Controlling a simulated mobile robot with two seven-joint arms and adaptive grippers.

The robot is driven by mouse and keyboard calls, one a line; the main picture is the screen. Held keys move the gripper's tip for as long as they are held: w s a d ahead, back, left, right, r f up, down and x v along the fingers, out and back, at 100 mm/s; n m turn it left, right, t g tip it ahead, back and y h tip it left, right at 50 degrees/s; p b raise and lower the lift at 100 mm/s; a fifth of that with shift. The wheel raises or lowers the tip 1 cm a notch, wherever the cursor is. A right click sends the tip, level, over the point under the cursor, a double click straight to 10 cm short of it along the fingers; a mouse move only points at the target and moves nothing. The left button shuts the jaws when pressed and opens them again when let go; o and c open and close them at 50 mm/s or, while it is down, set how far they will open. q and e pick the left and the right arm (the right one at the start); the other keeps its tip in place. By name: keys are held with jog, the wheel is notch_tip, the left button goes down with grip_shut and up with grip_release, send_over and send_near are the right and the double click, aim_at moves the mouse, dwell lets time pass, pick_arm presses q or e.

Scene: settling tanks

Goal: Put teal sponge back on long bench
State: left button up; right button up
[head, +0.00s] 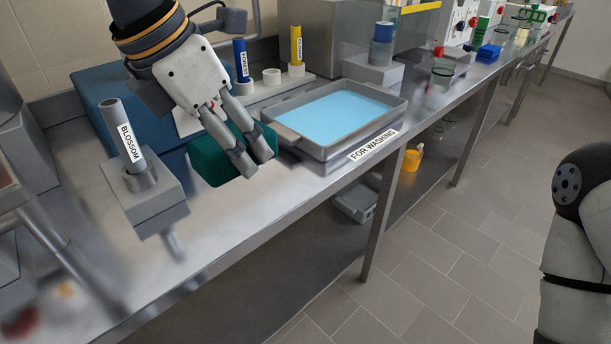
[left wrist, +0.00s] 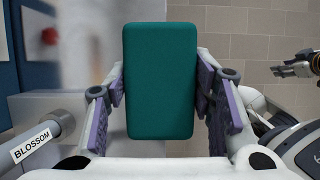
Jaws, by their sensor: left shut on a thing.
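The teal sponge (head: 208,162) is a block held between the fingers of my left gripper (head: 254,163). In the left wrist view the sponge (left wrist: 160,80) stands lengthwise between both finger pads (left wrist: 162,100). In the head view it is over the long steel bench (head: 262,205), between the BLOSSOM stand and the grey tray. I cannot tell whether it touches the bench top. My right arm is at the right edge of the head view, its gripper out of frame. What looks like my right gripper (left wrist: 297,66) shows small in the left wrist view, its opening unclear.
A grey tray of blue liquid (head: 283,132) sits behind a FOR WASHING label (head: 373,146). A BLOSSOM cylinder (head: 123,130) stands in a grey block at left. A blue box (head: 95,95) is behind the gripper. The bench's front strip is clear.

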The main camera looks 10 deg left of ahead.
pick_arm(q)
jog(key=w+f, duration=0.4)
jog(key=w, duration=0.5)
jog(key=b, duration=0.1)
send_over(276, 172)
jog(key=s+a, duration=0.1)
jog(key=s, duration=0.1)
jog(key=f, duration=0.6)
jog(key=shift+w, duration=0.25)
jog(key=f, duration=0.2)
jog(key=shift+w+f, duration=0.25)
jog(key=shift+f, duration=0.3)
pick_arm(e)
jog(key=shift+s+a+f+g, duration=0.1)
jog(key=shift+s+f+g, duration=0.3)
jog(key=shift+s+f, duration=0.45)
pick_arm(q)
jog(key=shift+f, duration=0.2)
jog(key=o, duration=1)
